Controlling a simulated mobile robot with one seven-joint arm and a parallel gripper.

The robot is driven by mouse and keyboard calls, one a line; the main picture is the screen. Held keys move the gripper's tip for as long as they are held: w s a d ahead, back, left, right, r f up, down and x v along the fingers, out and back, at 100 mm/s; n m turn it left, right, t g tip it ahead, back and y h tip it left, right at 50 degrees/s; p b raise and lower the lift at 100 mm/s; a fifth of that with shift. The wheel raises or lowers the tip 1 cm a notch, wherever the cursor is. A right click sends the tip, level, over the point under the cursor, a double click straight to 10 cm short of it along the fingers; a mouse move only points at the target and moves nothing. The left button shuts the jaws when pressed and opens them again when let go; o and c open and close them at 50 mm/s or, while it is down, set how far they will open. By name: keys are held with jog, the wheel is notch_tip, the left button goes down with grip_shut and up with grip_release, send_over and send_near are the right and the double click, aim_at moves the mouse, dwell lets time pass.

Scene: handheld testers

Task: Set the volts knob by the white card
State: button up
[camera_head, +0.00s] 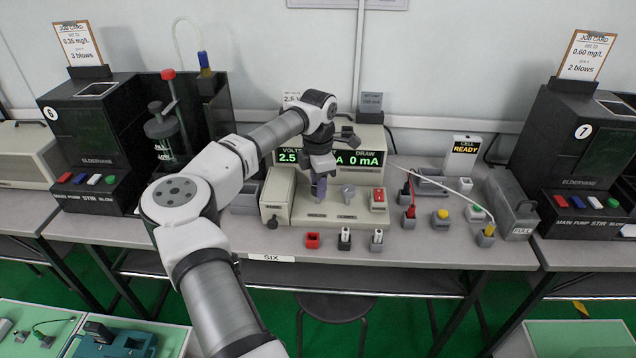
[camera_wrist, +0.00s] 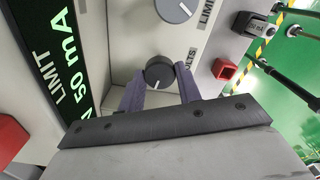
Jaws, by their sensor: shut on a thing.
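The power supply display (camera_head: 365,159) in the head view shows "2.5" under VOLTS, partly hidden by my arm, and "0 mA" under DRAW. A white card (camera_head: 291,98) stands behind the supply. My arm covers part of it, and "2.5" seems to show. My gripper (camera_head: 319,192) points down at the front panel. In the wrist view its purple fingers (camera_wrist: 160,88) are closed around the dark volts knob (camera_wrist: 158,72), whose white mark points toward the gripper. The grey limit knob (camera_head: 348,191) is beside it, apart from the fingers; it also shows in the wrist view (camera_wrist: 174,8).
A red switch (camera_head: 379,198) is at the panel's right. Leads and coloured plugs (camera_head: 409,197) lie to the right. A dark tester (camera_head: 130,140) stands left of my arm.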

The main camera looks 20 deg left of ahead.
jog(key=shift+r, duration=0.1)
jog(key=o, duration=1)
notch_tip(320, 180, up, 14)
jog(key=b, duration=0.1)
jog(key=shift+b, duration=0.35)
